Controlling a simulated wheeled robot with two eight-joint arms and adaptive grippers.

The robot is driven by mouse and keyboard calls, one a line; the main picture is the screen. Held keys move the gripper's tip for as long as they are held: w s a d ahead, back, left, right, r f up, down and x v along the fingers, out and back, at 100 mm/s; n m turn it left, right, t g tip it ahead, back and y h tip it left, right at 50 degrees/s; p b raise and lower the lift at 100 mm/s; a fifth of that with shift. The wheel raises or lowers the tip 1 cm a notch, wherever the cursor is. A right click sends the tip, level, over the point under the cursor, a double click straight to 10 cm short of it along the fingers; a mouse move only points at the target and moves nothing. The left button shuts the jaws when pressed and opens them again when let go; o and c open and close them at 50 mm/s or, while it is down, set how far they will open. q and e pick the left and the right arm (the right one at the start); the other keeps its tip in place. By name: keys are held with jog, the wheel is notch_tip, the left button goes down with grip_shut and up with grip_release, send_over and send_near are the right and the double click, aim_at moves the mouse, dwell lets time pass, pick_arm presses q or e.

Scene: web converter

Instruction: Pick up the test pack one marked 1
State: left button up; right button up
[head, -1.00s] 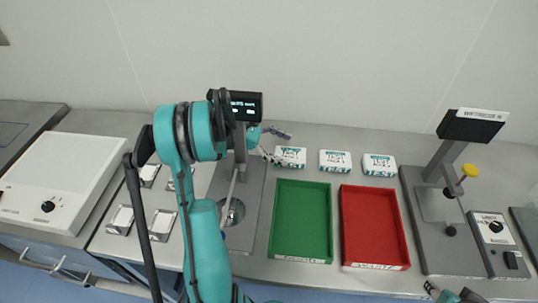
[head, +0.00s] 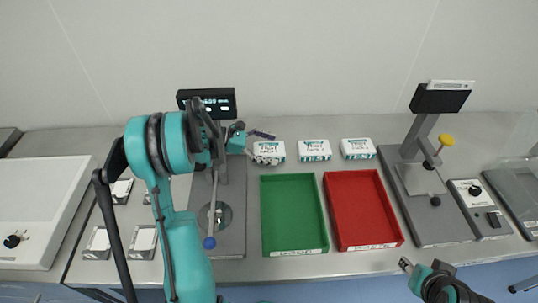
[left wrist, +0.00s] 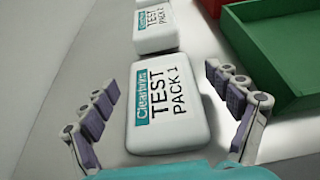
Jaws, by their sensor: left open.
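In the left wrist view, the test pack one (left wrist: 169,105), a white rounded pack reading "TEST PACK 1" with a teal label, lies between the fingers of my left gripper (left wrist: 170,100). The fingers are spread wide, one on each side, with gaps to the pack. In the head view this pack (head: 272,149) is the leftmost of three white packs in a row, and my left gripper (head: 264,158) is at its left end, partly covering it. Part of my right arm's end, seemingly the right gripper (head: 405,265), shows at the bottom right; its jaw state is unclear.
Two similar packs, the middle one (head: 314,150) and the right one (head: 357,148), stand to the right. A green tray (head: 292,252) and a red tray (head: 367,246) lie in front. A device with a dark display (head: 208,102) stands behind my left arm.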

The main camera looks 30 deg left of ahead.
pick_arm(q)
jog(key=c, duration=1.4)
jog(key=shift+o, duration=0.2)
jog(key=shift+r, duration=0.1)
